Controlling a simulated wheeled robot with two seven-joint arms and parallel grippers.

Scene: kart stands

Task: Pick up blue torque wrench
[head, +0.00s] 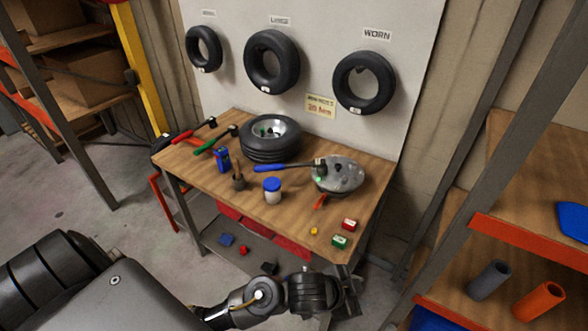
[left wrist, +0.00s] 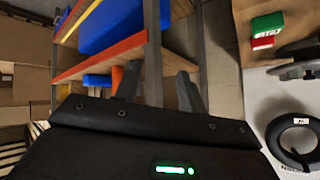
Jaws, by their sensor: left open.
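The blue torque wrench (head: 270,168) lies on the wooden workbench (head: 215,178). Its blue handle points left and its dark head rests at the grey round metal part (head: 342,175). Red-handled (head: 185,136) and green-handled (head: 208,144) tools of similar shape lie at the bench's back left. My left gripper (head: 346,292) is in front of the bench's right front corner, apart from the wrench and lower in the picture. In the left wrist view its two fingers (left wrist: 158,86) are spread with nothing between them. The wrench is not seen in that view. My right gripper is not in view.
A tyre on a rim (head: 270,138), a blue-lidded jar (head: 272,190), a blue can (head: 223,160) and small red (head: 349,224) and green (head: 340,240) boxes stand on the bench. A shelf (head: 530,240) with tubes stands at right. Tyres hang on the back board.

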